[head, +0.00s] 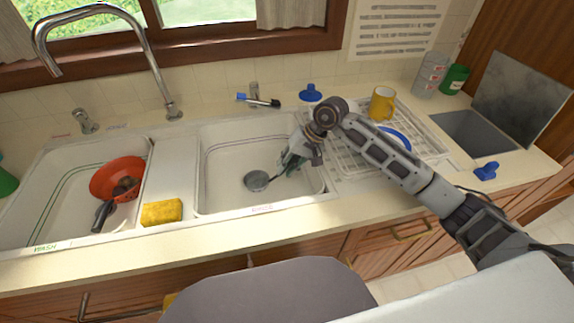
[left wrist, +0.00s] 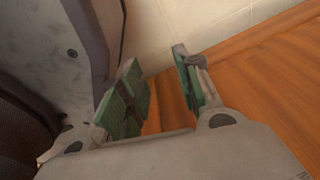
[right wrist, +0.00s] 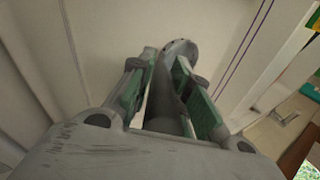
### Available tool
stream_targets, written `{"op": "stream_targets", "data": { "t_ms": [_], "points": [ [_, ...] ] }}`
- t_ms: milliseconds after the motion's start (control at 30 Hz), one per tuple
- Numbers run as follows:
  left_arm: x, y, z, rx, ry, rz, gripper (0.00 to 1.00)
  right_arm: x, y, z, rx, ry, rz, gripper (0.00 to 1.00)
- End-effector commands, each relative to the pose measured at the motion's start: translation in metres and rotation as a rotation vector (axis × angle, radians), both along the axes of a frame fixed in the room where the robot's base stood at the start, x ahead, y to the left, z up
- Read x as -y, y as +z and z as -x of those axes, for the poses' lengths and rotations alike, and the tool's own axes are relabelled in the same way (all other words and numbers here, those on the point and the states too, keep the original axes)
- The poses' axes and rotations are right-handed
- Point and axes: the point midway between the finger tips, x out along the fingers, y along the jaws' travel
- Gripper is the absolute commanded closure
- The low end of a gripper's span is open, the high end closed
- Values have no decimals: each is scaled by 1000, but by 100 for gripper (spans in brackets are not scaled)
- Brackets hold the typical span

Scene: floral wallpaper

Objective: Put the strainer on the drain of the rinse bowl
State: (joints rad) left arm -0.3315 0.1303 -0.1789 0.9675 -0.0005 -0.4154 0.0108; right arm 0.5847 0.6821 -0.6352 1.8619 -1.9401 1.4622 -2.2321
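The strainer (head: 256,182) is a small grey round cup with a thin stem, low inside the white rinse bowl (head: 215,200). My right gripper (head: 285,168) reaches into this bowl from the right. In the right wrist view (right wrist: 164,60) its green-padded fingers are on either side of the strainer's grey stem (right wrist: 172,100), shut on it. No drain shows; the strainer or the gripper may hide it. My left gripper (left wrist: 155,65) is out of the head view. Its wrist view shows green-padded fingers apart and empty.
The left wash bowl holds a red colander (head: 112,176) and a dark-handled item. A yellow sponge (head: 162,212) lies on the front ledge. A dish rack (head: 345,160) with a yellow mug (head: 382,103) stands right of the rinse bowl. A tall faucet (head: 160,75) rises behind.

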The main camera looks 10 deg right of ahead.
Motion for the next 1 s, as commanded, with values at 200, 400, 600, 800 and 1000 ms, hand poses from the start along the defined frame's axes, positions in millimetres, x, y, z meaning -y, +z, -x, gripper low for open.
{"op": "stream_targets", "data": {
  "t_ms": [200, 400, 600, 800, 1000],
  "points": [
    [2, 1, -3, 5, 0, 2, 66, 0, 0, 0, 0, 0, 0, 60],
    [1, 0, 1, -1, 1, 1, 66, 0, 0, 0, 0, 0, 0, 60],
    [0, 0, 5, -5, 1, 0, 66, 0, 2, 0, 0, 0, 0, 60],
    [-2, -4, 14, -18, 1, -3, 66, 9, 17, 1, 3, -1, 1, 60],
    [-1, -3, 10, -13, 1, -2, 66, 23, 42, 4, 4, -1, 2, 60]
  ]
}}
